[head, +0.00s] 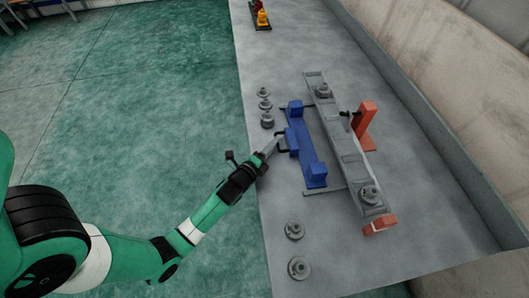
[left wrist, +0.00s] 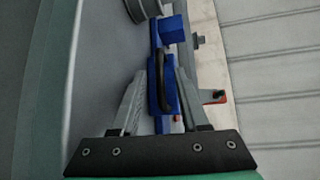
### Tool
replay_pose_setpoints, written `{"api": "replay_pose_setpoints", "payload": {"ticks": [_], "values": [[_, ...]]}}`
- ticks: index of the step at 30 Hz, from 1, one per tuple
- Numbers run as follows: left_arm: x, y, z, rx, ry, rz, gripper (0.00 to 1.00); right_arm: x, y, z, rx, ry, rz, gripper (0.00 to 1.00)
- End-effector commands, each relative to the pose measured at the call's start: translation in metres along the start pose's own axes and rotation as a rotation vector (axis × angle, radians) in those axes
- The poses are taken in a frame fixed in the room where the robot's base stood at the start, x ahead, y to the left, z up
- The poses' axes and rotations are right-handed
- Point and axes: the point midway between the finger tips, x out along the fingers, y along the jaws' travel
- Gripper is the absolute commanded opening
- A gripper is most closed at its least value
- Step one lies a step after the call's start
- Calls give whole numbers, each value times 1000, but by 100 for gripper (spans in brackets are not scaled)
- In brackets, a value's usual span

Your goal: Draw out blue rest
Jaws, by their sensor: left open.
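The blue rest (head: 308,160) lies on the grey bench beside a long grey rail (head: 345,150), with raised blue blocks along it. A black handle (left wrist: 163,78) stands on its near side. My left gripper (head: 272,146) is at the rest's left side, close to the handle. In the left wrist view, the open fingers of my left gripper (left wrist: 160,80) stand on either side of the blue rest (left wrist: 168,32) and its handle. I cannot tell whether the fingers touch it. My right gripper is not in view.
Several grey round parts (head: 265,105) stand on the bench's left side, with others (head: 295,230) nearer. An orange upright (head: 366,125) and an orange end piece (head: 380,224) are by the rail. A low wall (head: 440,130) bounds the right. The bench's left edge drops to green floor.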

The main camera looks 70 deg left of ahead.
Motion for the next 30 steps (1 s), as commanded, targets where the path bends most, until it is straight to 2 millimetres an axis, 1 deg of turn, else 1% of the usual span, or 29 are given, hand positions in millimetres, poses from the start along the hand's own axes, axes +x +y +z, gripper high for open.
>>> {"api": "replay_pose_setpoints", "payload": {"ticks": [2,9,13,15,18,30], "values": [[-17,-2,0,1,1,3,45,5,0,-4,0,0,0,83],[-74,0,-1,1,3,2,45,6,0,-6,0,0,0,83],[-94,1,0,0,1,1,45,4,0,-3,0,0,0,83],[-100,0,0,0,1,1,45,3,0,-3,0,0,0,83],[-103,-1,0,0,0,-1,45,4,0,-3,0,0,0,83],[-102,-1,0,0,0,-1,45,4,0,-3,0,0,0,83]]}}
